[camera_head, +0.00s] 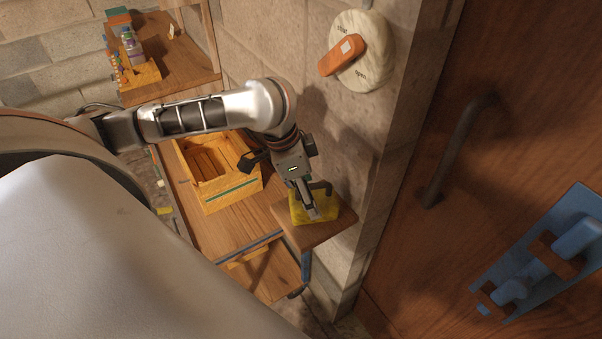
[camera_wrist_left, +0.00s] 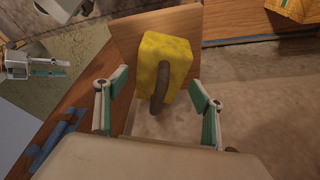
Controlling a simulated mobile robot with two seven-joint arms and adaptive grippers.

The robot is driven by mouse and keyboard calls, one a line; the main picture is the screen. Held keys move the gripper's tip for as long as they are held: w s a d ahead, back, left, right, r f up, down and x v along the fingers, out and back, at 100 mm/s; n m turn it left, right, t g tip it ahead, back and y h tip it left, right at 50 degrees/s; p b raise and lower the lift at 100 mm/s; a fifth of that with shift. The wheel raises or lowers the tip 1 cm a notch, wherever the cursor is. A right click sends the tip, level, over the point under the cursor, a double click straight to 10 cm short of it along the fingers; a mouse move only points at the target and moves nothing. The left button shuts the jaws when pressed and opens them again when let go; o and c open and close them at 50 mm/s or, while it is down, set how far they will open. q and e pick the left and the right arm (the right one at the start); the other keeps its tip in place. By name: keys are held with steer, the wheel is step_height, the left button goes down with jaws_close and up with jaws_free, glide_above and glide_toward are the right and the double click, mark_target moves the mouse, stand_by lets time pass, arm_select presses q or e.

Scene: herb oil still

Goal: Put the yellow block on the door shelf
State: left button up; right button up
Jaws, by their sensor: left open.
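The yellow block (camera_head: 318,207) rests on a small wooden shelf (camera_head: 312,236) on the wall beside the door. In the left wrist view the yellow block (camera_wrist_left: 176,60) has a dark curved handle facing the camera. My left gripper (camera_head: 311,212) is over the block in the head view. In the wrist view the left gripper (camera_wrist_left: 160,90) has its fingers spread, with the handle showing between them; I see no grip on it. A grey gripper-like part (camera_wrist_left: 45,68), apparently my right gripper, shows small at the left edge of the wrist view; its opening is unclear.
The brown door (camera_head: 440,250) has a dark bar handle (camera_head: 458,145) and a blue rack (camera_head: 540,255). An orange lever (camera_head: 342,55) sits on a round wall dial. A wooden crate (camera_head: 225,190) stands on a bench left of the small shelf. Bottles stand on an upper shelf (camera_head: 180,75).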

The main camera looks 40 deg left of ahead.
arm_select(q)
steer(key=v, duration=0.8)
steer(key=shift+r, duration=0.2)
steer(key=shift+s, duration=0.15)
